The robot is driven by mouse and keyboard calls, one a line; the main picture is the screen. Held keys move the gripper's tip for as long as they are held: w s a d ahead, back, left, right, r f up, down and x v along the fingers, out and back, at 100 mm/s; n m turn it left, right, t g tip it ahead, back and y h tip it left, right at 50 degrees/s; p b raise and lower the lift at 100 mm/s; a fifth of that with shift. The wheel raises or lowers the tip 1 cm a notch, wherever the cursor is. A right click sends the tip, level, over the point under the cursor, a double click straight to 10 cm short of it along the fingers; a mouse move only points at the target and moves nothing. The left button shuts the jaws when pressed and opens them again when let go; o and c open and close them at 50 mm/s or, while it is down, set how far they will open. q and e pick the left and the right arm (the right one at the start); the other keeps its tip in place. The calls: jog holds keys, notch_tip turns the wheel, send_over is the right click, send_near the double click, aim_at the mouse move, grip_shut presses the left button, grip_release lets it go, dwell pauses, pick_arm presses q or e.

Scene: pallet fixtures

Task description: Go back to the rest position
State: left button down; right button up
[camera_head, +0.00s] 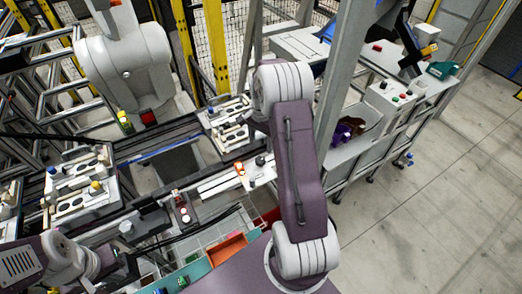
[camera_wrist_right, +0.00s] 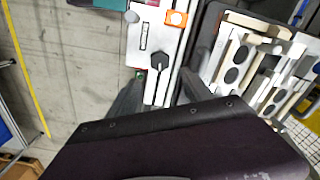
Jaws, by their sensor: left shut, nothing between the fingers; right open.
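My right arm, with a purple link, stands across the middle of the head view and hides its gripper there. In the right wrist view my right gripper (camera_wrist_right: 163,88) is open, with one dark finger on each side of a narrow light panel (camera_wrist_right: 142,58). A black knob (camera_wrist_right: 159,61) on this panel shows between the fingers, and nothing is held. My left gripper (camera_head: 128,266) is at the lower left of the head view, dark, small and partly hidden, shut and empty.
Pallet fixtures (camera_head: 80,190) stand on the conveyor line at left, with another fixture (camera_head: 228,122) near the middle. An orange button (camera_head: 240,168) sits beside the right arm. An orange bin (camera_head: 228,249) is low in the middle. A workbench (camera_head: 350,165) stands at right, beyond a grey post; open floor lies further right.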

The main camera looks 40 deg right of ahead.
dwell(0.5)
jog(key=s+a+r+n+t+b, duration=0.1)
jog(key=s+a+r+n, duration=0.15)
jog(key=a, duration=0.55)
jog(key=s+a+r+n, duration=0.1)
jog(key=a+r+n, duration=0.2)
jog(key=a, duration=0.4)
jog(key=s+a+f+n, duration=0.2)
jog(key=s+n, duration=0.2)
jog(key=s, duration=0.2)
jog(key=s+a+f+n, duration=0.2)
jog(key=s+n, duration=0.2)
jog(key=s, duration=0.1)
jog(key=shift+s+f+n+b, duration=0.15)
jog(key=shift+s+n+b, duration=0.15)
jog(key=shift+s+n, duration=0.1)
jog(key=shift+s+a, duration=0.1)
